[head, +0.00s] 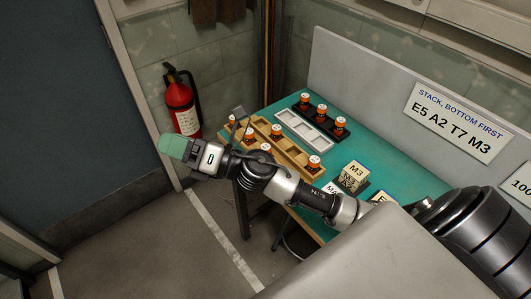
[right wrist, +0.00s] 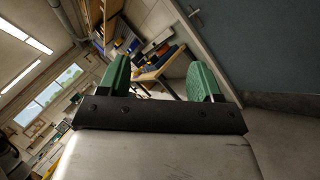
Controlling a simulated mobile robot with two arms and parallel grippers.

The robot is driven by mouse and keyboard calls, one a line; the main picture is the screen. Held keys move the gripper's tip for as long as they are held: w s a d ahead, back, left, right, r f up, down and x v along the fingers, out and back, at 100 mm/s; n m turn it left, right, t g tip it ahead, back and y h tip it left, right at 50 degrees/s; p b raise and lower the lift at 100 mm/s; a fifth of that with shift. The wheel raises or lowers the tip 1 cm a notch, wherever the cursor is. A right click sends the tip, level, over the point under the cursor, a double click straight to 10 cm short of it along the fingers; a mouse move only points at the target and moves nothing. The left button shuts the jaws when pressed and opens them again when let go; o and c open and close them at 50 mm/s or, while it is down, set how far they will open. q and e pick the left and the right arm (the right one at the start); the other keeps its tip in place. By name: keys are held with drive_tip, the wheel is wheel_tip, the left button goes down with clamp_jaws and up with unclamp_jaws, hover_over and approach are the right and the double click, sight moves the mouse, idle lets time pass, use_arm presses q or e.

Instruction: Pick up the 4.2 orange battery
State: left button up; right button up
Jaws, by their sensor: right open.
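Several orange batteries with white tops stand in trays on the bench in the head view. Examples are an orange battery (head: 340,123) in the black tray (head: 326,127) and an orange battery (head: 314,163) at the near right end of the wooden trays (head: 292,152). Their markings are too small to read, so I cannot tell which is the 4.2 one. My right gripper (head: 173,147) is out past the bench's left edge, away from the batteries. In the right wrist view its green fingers (right wrist: 160,78) are apart with nothing held. My left gripper is not in view.
A pale empty tray (head: 304,129) lies between the black and wooden trays. Lettered cubes (head: 353,176) sit at the near right. A grey panel (head: 365,80) with a sign (head: 457,121) backs the bench. A red extinguisher (head: 182,104) hangs behind my right gripper.

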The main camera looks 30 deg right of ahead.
drive_tip(key=a+f+n+g+y, duration=0.1)
drive_tip(key=a+n+g+y, duration=0.1)
drive_tip(key=n+g, duration=0.5)
drive_tip(key=n+g+h, duration=0.8)
drive_tip(key=n+h, duration=0.7)
drive_tip(key=h, duration=0.2)
approach(265, 146)
drive_tip(key=shift+s+a+f, duration=0.2)
drive_tip(key=shift+s+a, duration=0.15)
drive_tip(key=shift+a, duration=0.15)
drive_tip(key=shift+h, duration=0.3)
wheel_tip(265, 146, down, 4)
drive_tip(key=shift+d+f+p, duration=0.2)
drive_tip(key=shift+f+p, duration=0.05)
drive_tip(key=shift+p, duration=0.3)
drive_tip(key=f+p, duration=0.2)
drive_tip(key=f, duration=0.3)
drive_tip(key=shift+w+f, duration=0.2)
drive_tip(key=shift+f, duration=0.3)
drive_tip(key=c, duration=1)
